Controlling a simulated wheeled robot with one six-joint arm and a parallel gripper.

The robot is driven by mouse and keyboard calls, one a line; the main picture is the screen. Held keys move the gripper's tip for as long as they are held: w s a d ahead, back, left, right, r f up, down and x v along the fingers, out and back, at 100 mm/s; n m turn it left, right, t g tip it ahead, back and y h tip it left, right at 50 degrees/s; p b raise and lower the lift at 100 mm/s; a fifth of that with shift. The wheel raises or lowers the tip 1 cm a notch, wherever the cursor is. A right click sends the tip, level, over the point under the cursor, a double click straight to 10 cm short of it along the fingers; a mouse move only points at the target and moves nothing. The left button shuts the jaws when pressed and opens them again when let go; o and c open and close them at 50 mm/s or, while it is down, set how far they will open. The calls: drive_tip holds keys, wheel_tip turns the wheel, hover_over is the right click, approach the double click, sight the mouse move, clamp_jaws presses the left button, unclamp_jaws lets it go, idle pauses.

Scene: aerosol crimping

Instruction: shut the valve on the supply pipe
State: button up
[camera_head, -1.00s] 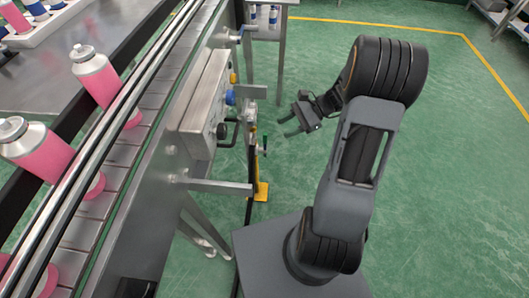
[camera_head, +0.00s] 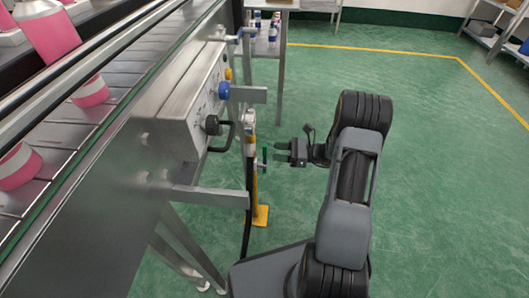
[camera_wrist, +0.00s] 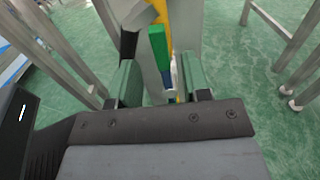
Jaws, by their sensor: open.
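The supply pipe (camera_head: 252,180) is a thin upright with yellow parts beside the conveyor frame. The valve's green handle (camera_head: 264,155) sticks out on its right side, and it shows upright in the wrist view (camera_wrist: 157,42). My gripper (camera_head: 279,152) is open and empty, pointing left at the handle from a short way to its right. In the wrist view the two fingers (camera_wrist: 162,82) are spread, with the lower part of the handle showing between them. I cannot tell whether they touch it.
A control box (camera_head: 185,105) with blue and black knobs and a bent grab handle sits left of the pipe on the conveyor (camera_head: 60,150). A metal bracket (camera_head: 210,197) juts out near the pipe. Green floor (camera_head: 420,150) is clear on the right.

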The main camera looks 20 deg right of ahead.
sight(265, 155)
drive_tip(key=shift+b+x, duration=0.6)
drive_tip(key=shift+x, duration=2)
drive_tip(key=shift+c, duration=0.2)
clamp_jaws()
